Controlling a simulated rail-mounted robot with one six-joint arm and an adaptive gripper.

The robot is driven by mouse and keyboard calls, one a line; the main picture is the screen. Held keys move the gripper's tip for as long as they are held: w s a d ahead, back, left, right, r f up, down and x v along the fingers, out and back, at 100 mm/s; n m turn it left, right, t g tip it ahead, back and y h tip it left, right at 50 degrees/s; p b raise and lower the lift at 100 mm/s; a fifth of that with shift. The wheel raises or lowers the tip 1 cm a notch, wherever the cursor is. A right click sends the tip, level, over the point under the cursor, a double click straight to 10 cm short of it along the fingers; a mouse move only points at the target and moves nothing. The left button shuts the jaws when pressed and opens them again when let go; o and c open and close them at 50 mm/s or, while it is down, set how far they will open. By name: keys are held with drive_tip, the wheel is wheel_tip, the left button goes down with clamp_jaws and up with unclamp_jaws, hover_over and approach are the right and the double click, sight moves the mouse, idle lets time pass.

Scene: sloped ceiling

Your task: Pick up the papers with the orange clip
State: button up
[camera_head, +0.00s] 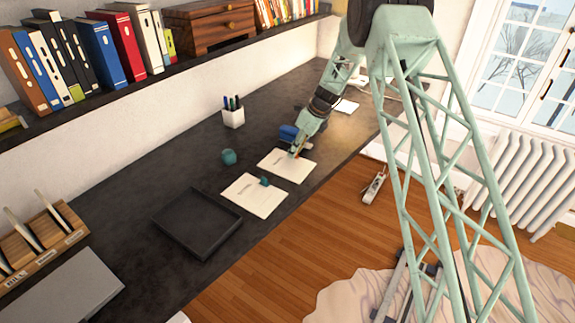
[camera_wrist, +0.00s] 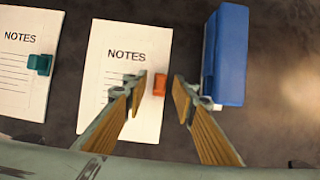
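The papers with the orange clip (camera_wrist: 102,98) lie flat on the dark desk, headed "NOTES"; they also show in the head view (camera_head: 287,166). The orange clip (camera_wrist: 159,83) sits on their right edge. In the wrist view my gripper (camera_wrist: 160,88) is open, with one finger over the papers left of the clip and the other over the desk to its right. The clip shows between the fingertips. I cannot tell whether the fingers touch anything. A second set of papers (camera_wrist: 22,65) with a teal clip (camera_wrist: 40,64) lies to the left.
A blue box-like object (camera_wrist: 230,55) stands close to the right finger. On the desk are an empty black tray (camera_head: 196,222), a teal ball (camera_head: 229,157) and a white pen cup (camera_head: 233,117). A shelf (camera_head: 190,70) with books runs along the wall above.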

clamp_jaws()
drive_tip(key=shift+r, duration=0.1)
wheel_tip(320, 180, up, 10)
drive_tip(key=p, duration=0.1)
drive_tip(key=shift+p, duration=0.35)
idle(0.4)
idle(0.5)
